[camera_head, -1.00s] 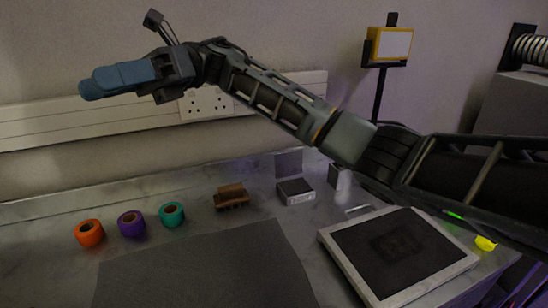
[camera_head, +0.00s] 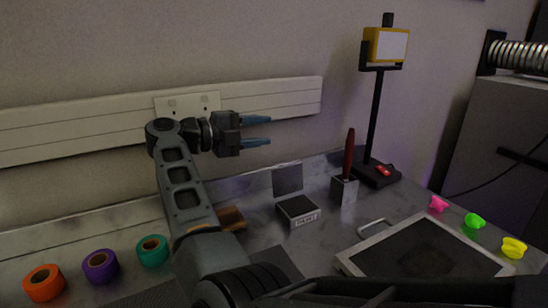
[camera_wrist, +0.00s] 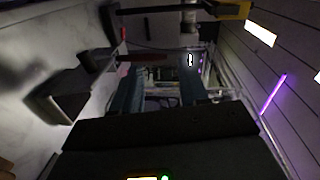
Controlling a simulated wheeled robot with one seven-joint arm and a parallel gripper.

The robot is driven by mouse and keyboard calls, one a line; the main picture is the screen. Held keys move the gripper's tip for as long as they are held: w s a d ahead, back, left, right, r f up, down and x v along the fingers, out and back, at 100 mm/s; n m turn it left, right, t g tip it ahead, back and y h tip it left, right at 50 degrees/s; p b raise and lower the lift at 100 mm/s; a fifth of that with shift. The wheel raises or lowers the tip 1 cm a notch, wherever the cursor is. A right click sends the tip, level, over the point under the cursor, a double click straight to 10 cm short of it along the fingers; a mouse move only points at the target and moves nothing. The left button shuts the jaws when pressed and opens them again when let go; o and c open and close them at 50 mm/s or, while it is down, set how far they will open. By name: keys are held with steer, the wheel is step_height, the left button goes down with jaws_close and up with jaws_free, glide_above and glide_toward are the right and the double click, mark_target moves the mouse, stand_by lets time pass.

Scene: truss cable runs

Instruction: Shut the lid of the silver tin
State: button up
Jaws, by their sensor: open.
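The silver tin (camera_head: 298,211) is a small square box with a dark inside and a label on its front, standing on the grey bench. Its lid (camera_head: 287,179) stands up, open, at the back edge. My gripper (camera_head: 270,131) is open and empty, above and slightly left of the tin, apart from it. Its blue fingers point right, along the wall. In the wrist view the two fingers (camera_wrist: 158,92) are spread with nothing held between them. A grey box at the left there may be the tin, but the view is dark.
Right of the tin stands a holder (camera_head: 344,190) with a red-handled tool, then a lamp stand (camera_head: 376,120). A framed dark panel (camera_head: 425,255) lies at front right. Tape rolls (camera_head: 101,266) sit at left. A brown block (camera_head: 232,219) is partly behind my arm.

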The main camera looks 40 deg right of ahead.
steer(key=y+b, duration=0.2)
glide_toward(281, 169)
steer(key=w+d+f, duration=0.1)
steer(key=d+f, duration=0.1)
steer(key=d, duration=0.3)
steer(key=b, duration=0.1)
steer(key=shift+n+t, duration=0.4)
steer(key=shift+f+p+x, duration=0.15)
steer(key=shift+p+x, duration=0.05)
steer(key=shift+x, duration=1.65)
steer(key=shift+f+p+x, duration=0.15)
steer(key=shift+x, duration=1.7)
steer(key=shift+w, duration=0.15)
steer(key=shift+c, duration=0.3)
jaws_close()
